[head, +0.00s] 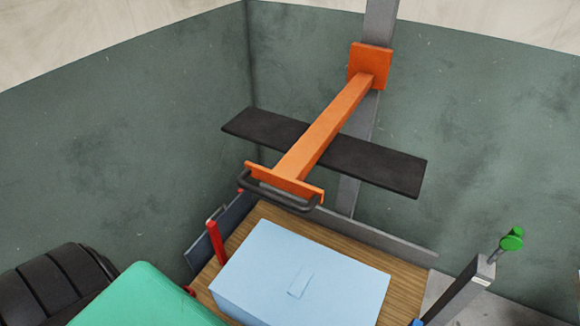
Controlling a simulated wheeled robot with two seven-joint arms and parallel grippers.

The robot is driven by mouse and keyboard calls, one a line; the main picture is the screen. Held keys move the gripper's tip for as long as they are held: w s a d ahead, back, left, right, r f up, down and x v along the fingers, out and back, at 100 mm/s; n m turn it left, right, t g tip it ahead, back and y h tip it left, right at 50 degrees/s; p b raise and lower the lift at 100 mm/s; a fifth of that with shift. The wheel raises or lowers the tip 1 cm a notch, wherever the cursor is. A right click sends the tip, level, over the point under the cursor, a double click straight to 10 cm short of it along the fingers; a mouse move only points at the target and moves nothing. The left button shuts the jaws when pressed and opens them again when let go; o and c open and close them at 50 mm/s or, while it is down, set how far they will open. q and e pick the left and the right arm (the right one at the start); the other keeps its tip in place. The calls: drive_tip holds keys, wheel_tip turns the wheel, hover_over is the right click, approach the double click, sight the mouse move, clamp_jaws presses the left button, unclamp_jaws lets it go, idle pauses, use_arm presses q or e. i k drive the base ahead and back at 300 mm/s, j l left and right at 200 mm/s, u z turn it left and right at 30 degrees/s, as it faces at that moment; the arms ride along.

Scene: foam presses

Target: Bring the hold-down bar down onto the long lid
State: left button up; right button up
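The hold-down bar (327,126) is orange and raised, running from an orange bracket (369,66) on a grey upright post (379,18) toward the front. A black handle (280,192) is on its orange front plate. A long dark board (380,164) lies crosswise below or behind the bar; I cannot tell whether they touch. A pale blue block (300,268) with a small raised tab sits on a wooden base (405,284), in front of and below the bar. I cannot tell for sure which piece is the long lid. Neither of my grippers shows.
A red post (217,240) stands left of the block. A grey post (467,292) with a green knob (512,239) stands at right. A teal padded shape (145,298) and a black ribbed shape (60,284) fill the lower left. Dark green walls (130,130) enclose the back.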

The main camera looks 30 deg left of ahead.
sight(320, 143)
drive_tip(key=u, duration=0.9)
drive_tip(key=j+z, duration=0.2)
drive_tip(key=j, duration=0.25)
